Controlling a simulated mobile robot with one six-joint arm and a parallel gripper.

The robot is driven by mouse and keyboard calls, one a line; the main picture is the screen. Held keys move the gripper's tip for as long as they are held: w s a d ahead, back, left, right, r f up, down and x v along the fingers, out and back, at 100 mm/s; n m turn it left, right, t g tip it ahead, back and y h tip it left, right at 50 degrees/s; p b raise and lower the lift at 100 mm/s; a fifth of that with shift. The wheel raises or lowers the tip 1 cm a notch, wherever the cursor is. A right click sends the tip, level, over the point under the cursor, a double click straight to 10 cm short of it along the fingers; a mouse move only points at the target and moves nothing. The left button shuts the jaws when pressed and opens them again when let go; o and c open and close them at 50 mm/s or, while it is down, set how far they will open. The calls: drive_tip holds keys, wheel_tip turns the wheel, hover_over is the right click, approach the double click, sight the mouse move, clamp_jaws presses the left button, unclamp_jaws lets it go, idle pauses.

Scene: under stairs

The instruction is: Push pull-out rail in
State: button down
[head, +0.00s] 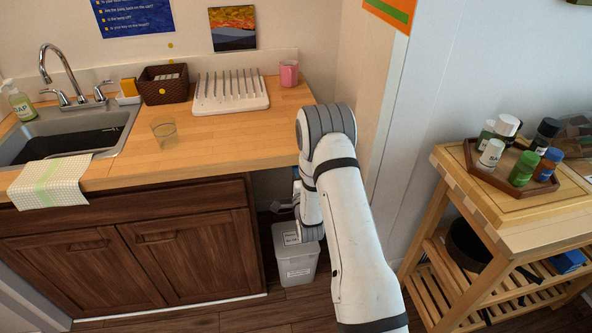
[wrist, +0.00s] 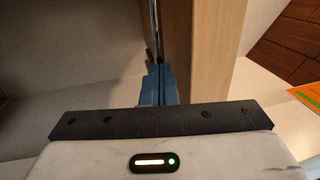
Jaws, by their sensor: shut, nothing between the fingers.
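My arm reaches down past the right end of the wooden counter in the head view, into the gap beside the dark cabinet. My gripper (wrist: 158,88) shows as blue fingers pressed together, with nothing between them. In the wrist view a thin metal strip (wrist: 154,28), which looks like the pull-out rail, runs beside a pale wood panel (wrist: 192,60). The fingertips are close to the strip's near end; I cannot tell whether they touch it. In the head view my arm hides most of this area, and I cannot make out the rail there.
A lidded grey bin (head: 296,262) stands on the floor under the counter (head: 230,140), below my wrist. The dark cabinet (head: 130,250) is to the left. A wooden trolley (head: 480,215) with a tray of bottles stands to the right. Some floor between them is clear.

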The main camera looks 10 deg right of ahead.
drive_tip(key=w+b, duration=0.3)
drive_tip(key=w, duration=0.1)
drive_tip(key=shift+f, duration=0.25)
drive_tip(key=shift+w+r, duration=0.4)
drive_tip(key=shift+r, duration=0.15)
